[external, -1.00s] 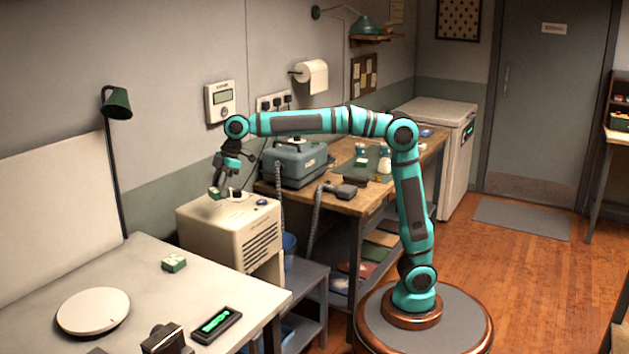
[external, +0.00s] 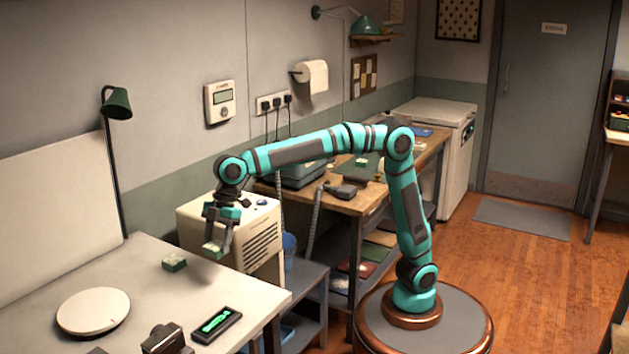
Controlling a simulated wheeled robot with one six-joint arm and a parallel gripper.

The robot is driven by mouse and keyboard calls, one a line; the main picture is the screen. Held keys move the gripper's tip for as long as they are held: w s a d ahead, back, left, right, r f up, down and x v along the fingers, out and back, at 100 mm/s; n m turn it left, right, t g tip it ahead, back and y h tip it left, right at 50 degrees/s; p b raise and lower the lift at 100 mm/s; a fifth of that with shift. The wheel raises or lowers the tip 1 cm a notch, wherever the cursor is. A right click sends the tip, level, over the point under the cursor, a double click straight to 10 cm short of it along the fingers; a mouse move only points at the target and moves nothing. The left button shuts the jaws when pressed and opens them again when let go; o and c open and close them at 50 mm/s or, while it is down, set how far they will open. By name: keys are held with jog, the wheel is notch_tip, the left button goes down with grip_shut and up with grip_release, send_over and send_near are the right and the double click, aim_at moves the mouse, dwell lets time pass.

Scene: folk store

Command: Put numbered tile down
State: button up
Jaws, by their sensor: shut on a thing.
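My gripper (external: 214,252) points down and is shut on a small green tile with a pale top (external: 212,248). It holds the tile over the right back part of the white table (external: 150,270), in front of the cream box. Whether the tile touches the table is hard to tell; it seems to be above it. A number on the tile is too small to read. A similar green tile (external: 174,262) lies on the table to the left of my gripper.
A round white disc (external: 93,311), a dark tray with a green item (external: 216,324) and a dark device (external: 166,340) stand on the table. A cream vented box (external: 258,235) stands behind my gripper. A green lamp (external: 117,103) rises at the table's back.

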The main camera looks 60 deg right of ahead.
jog(key=shift+f, duration=5)
jog(key=shift+f, duration=0.1)
jog(key=o, duration=1.1)
jog(key=shift+c, duration=0.2)
jog(key=v, duration=1.2)
jog(key=shift+d, duration=0.1)
